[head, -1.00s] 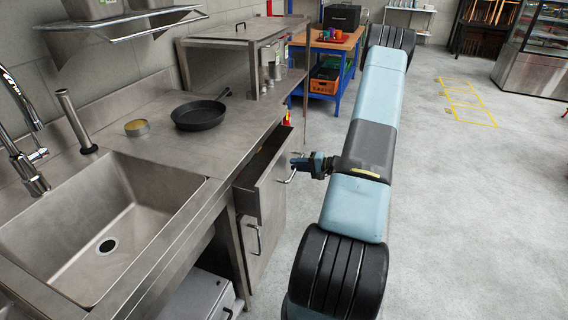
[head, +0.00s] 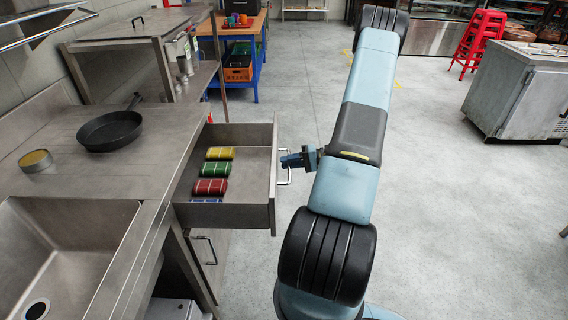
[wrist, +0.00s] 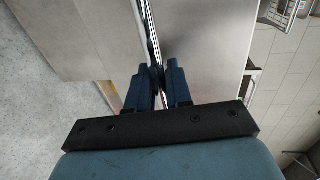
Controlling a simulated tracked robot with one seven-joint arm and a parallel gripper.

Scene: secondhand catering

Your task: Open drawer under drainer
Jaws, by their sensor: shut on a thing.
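The steel drawer (head: 240,217) under the counter is pulled well out in the head view. In the wrist view my gripper's two fingers (wrist: 157,88) close on the thin bar in front of the drawer face. No drainer can be clearly made out.
A black frying pan (head: 110,132) and a round tin (head: 36,161) stand on the steel counter (head: 75,170). The sink (head: 70,240) is at the left. A lower cupboard handle (head: 206,248) sits below the drawer. Open floor lies to the right.

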